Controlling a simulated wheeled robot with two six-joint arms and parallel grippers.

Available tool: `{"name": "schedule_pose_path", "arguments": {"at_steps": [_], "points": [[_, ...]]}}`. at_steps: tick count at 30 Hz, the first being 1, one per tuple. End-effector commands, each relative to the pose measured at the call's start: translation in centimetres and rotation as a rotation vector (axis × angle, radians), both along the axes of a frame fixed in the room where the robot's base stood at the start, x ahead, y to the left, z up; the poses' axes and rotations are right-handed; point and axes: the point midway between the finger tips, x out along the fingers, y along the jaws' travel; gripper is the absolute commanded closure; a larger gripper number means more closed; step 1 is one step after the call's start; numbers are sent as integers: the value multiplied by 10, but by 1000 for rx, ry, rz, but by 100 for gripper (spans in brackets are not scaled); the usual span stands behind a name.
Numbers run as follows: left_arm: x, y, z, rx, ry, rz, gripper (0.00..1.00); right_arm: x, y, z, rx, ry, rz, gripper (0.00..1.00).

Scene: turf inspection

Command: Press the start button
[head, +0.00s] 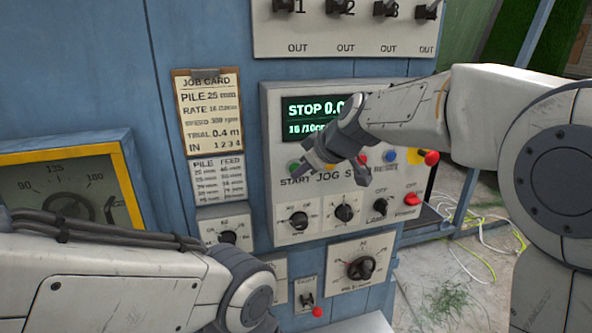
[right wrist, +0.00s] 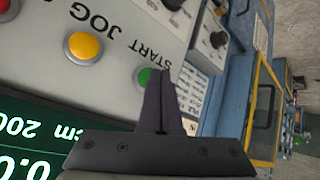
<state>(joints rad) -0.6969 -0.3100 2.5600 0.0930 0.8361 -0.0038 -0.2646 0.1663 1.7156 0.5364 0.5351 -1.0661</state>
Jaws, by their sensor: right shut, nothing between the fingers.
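The green start button (head: 294,165) sits above the START label on the light grey control panel (head: 283,221). It also shows in the right wrist view (right wrist: 145,76). My right gripper (head: 306,171) is shut and empty, its fingers pointing down and left toward the panel in the head view. In the right wrist view its fingertips (right wrist: 163,74) are right beside the green button and overlap its edge. I cannot tell whether they touch it. My left arm crosses the lower left of the head view; its gripper is out of frame.
A yellow button (right wrist: 83,46) by the JOG label is next to the green one. A display (head: 306,118) reads STOP. Blue (head: 390,156) and red (head: 431,158) buttons, knobs and switches surround it. A job card (head: 208,110) and a gauge (head: 65,190) are at left.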

Motion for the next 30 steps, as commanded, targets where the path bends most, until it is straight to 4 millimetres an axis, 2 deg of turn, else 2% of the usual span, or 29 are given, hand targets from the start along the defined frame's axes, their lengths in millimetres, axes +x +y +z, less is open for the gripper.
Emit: {"name": "schedule_pose_path", "arguments": {"at_steps": [30], "points": [[0, 0, 1, 0, 0, 0, 50, 9, 3, 0, 0, 0, 0, 100]]}}
